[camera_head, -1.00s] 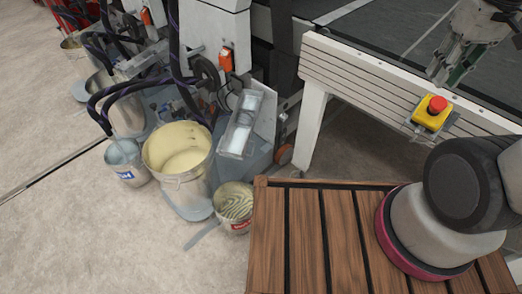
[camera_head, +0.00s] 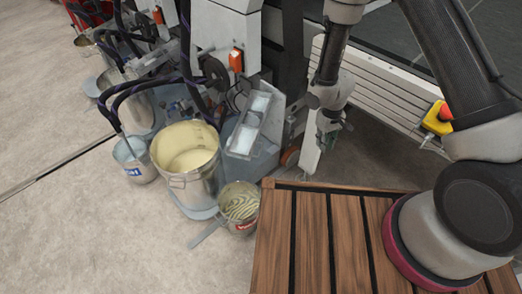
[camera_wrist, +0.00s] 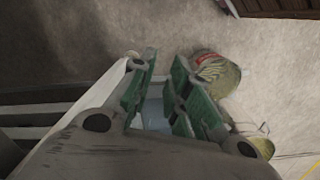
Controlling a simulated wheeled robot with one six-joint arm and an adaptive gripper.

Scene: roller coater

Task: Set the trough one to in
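The roller coater's grey side unit (camera_head: 225,30) stands at the upper middle of the head view. On its lower front is a tilted grey housing with two pale panels (camera_head: 249,122). An orange-red switch (camera_head: 236,60) sits above it. No label shows which part is trough one, and I cannot tell whether it is in or out. My gripper (camera_head: 328,138) hangs to the right of the housing, apart from it, near the white machine leg. In the wrist view my gripper (camera_wrist: 158,106) has its green-padded fingers apart, with nothing visibly held between them.
A large cream-filled bucket (camera_head: 186,158), a small blue-labelled pail (camera_head: 134,160) and a striped-content can (camera_head: 238,205) stand below the unit. Black hoses (camera_head: 135,90) loop at its left. A yellow box with a red button (camera_head: 437,120) is at right. Floor at left is clear.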

